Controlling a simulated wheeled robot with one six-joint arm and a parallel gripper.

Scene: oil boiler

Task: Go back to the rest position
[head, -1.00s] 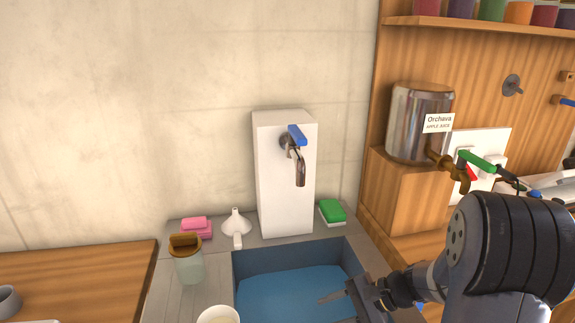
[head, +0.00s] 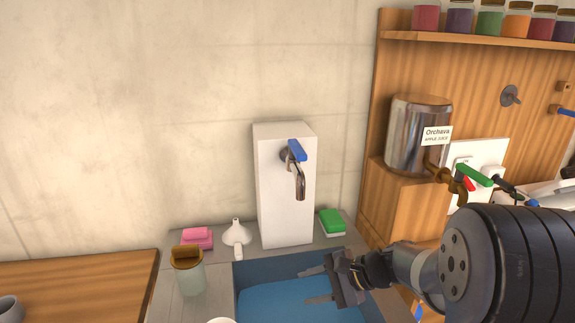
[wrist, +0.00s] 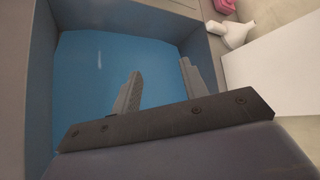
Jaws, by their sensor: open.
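My gripper (head: 316,285) is over the right side of the blue sink basin (head: 268,303), its fingers pointing left. The fingers stand apart with nothing between them. In the wrist view my gripper (wrist: 158,88) also shows open and empty above the blue basin floor (wrist: 85,75). My arm comes in from the lower right of the head view.
A white tap block (head: 284,205) with a blue-handled spout stands behind the sink. A green sponge (head: 332,222), a white funnel (head: 236,233), a pink sponge (head: 197,238) and a lidded jar (head: 188,272) stand around the basin. A metal juice dispenser (head: 415,135) is at right.

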